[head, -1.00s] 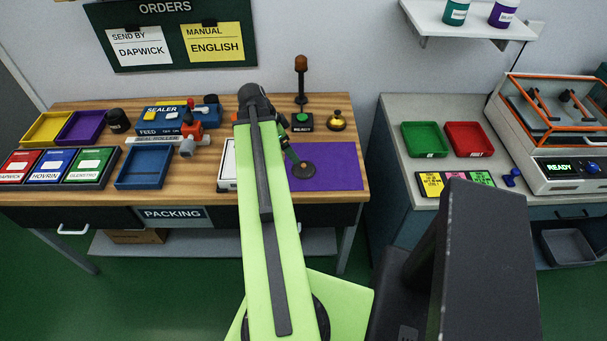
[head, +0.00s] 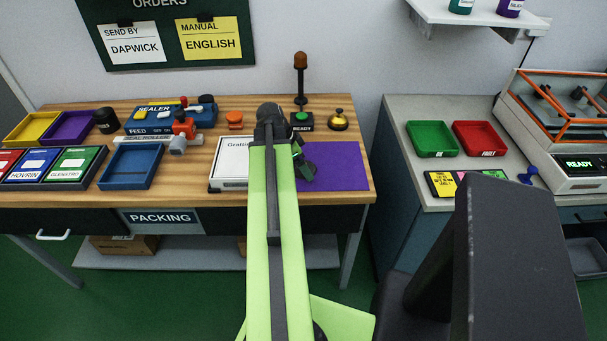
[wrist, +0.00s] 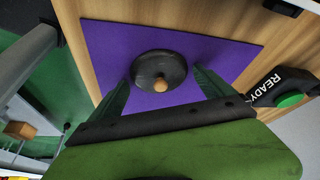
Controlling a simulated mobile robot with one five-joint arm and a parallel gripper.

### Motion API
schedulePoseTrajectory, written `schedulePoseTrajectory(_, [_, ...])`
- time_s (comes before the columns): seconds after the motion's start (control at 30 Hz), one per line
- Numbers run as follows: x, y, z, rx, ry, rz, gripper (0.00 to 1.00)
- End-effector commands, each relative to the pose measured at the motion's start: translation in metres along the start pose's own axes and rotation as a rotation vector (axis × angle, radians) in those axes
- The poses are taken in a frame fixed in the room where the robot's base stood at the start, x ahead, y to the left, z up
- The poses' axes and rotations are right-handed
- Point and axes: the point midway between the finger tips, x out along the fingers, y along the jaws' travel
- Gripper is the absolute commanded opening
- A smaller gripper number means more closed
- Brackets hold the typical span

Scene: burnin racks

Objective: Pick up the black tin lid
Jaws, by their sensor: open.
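The black tin lid (wrist: 160,70) is a round dark disc with a small wooden knob, lying on the purple mat (wrist: 215,55) in the wrist view. My gripper (wrist: 162,80) is open and empty, with one green finger on either side of the lid's near part. I cannot tell whether the fingers touch it. In the head view, my gripper (head: 304,166) is over the left part of the purple mat (head: 340,168), and the lid is hidden behind my arm and gripper.
A white box (head: 229,176) stands left of my arm. Behind the mat are a green-button ready stand (head: 302,121) and a gold bell (head: 338,121). A blue tray (head: 131,166) and the sealer (head: 165,117) are further left. The mat's right side is clear.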

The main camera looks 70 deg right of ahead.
Motion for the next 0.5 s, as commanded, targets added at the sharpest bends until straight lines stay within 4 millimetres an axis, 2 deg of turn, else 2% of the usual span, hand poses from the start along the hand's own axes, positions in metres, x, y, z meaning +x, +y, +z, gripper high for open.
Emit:
schedulePoseTrajectory(0.13, [-0.0019, 0.0002, -0.0005, 0.000, -0.001, 0.000, 0.90])
schedulePoseTrajectory(0.5, [-0.0020, 0.0001, -0.0001, 0.000, -0.001, 0.000, 0.41])
